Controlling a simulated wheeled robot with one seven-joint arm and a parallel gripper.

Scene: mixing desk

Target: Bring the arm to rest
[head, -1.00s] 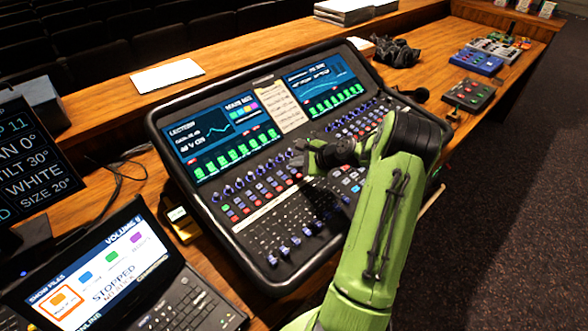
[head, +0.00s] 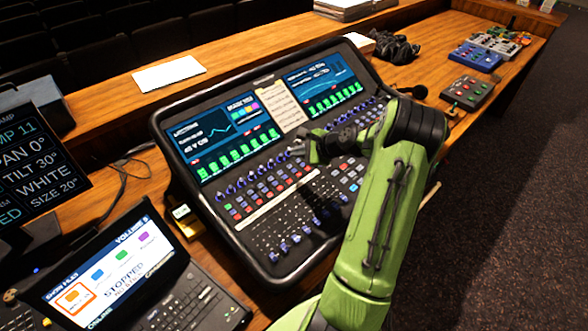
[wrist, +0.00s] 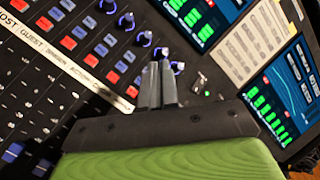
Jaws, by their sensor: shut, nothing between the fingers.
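My gripper (head: 297,148) is over the middle of the mixing desk (head: 246,228), near the row of blue knobs below the screens. In the wrist view its two fingers (wrist: 160,84) lie side by side, shut with nothing held. Blue knobs (wrist: 145,39) show just beyond the fingertips; I cannot tell whether the tips touch the panel. My green arm reaches in from the lower right and hides the right part of the desk's controls.
A laptop (head: 120,265) stands at the lower left, a dark display (head: 38,165) above it. A white sheet (head: 168,74) lies on the back ledge. Small pedal boxes (head: 467,93) and a black cable bundle (head: 396,48) lie at the right. Dark carpet (head: 520,200) is clear at the right.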

